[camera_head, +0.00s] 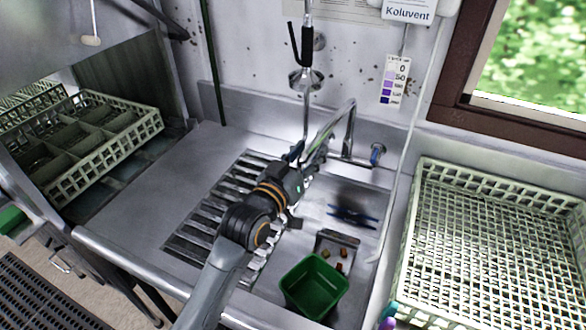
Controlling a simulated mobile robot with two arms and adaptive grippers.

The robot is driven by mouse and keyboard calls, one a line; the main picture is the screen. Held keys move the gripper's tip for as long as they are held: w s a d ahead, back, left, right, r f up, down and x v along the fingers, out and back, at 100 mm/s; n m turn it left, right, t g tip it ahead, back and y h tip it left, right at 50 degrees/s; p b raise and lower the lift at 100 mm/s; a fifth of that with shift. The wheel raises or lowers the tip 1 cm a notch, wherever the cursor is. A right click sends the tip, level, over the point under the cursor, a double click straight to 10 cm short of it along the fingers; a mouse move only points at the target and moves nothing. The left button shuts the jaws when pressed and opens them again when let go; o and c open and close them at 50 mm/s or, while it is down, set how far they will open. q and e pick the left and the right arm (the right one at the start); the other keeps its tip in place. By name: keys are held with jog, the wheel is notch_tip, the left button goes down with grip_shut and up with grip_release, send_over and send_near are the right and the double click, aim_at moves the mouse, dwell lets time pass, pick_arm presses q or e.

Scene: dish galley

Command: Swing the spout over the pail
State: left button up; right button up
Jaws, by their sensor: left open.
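The chrome spout (351,115) rises from the tap at the back of the sink, and its curved end comes down to the left. The green pail (314,286) stands in the front part of the sink, in front of the spout and apart from it. My left gripper (318,152) is open at the lower end of the spout, reaching in over the slatted drainer. The gripper hides part of the spout's end, and I cannot tell whether they touch. My right gripper is not in view.
A blue tap handle (377,153) is right of the spout. A dark blue object (353,216) and a small tray (337,243) with small bits lie in the sink. A hanging spray pipe (306,50) is behind. A pale rack (495,250) fills the right counter.

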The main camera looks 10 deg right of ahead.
pick_arm(q)
jog(key=v, duration=1)
jog(key=shift+w, duration=0.1)
